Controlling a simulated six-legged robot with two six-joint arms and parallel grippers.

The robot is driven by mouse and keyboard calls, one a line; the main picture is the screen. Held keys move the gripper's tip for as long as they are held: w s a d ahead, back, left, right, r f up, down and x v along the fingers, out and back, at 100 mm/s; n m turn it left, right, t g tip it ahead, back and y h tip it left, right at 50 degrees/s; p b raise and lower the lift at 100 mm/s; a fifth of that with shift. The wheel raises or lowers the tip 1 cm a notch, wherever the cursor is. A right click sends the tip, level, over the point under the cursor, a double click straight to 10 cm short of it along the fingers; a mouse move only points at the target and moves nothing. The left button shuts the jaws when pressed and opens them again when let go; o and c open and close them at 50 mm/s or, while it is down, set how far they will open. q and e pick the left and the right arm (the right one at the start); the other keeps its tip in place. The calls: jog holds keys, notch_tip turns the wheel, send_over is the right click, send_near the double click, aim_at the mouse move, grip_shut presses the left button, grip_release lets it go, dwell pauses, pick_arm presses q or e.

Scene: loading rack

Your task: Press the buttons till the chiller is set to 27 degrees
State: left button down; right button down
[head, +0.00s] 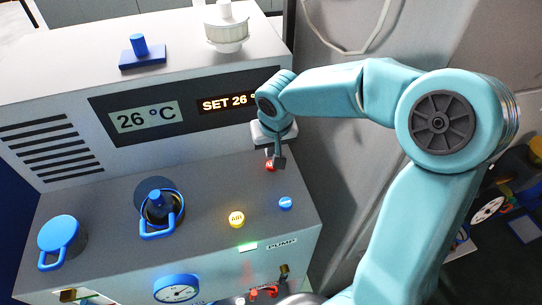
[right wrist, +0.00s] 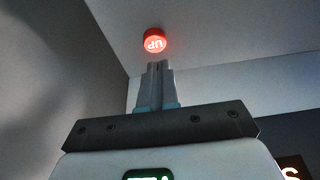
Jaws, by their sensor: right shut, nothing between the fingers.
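The chiller (head: 60,190) is a grey and white unit with a dark display panel. Its left readout (head: 146,116) shows 26 °C. A blue button (head: 285,203) sits nearer the front. My left gripper is out of view.
A yellow AIR button (head: 236,219) lies left of the blue one. A blue-handled filler (head: 160,210), a blue cap (head: 59,236) and a gauge (head: 176,289) are further left and front. A white fitting (head: 226,33) and blue valve (head: 141,49) stand on top.

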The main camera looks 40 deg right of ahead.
aim_at(270, 163)
notch_tip(270, 163, down, 3)
jog(key=shift+r, duration=0.2)
jog(key=shift+f, duration=0.45)
jog(key=shift+d, duration=0.1)
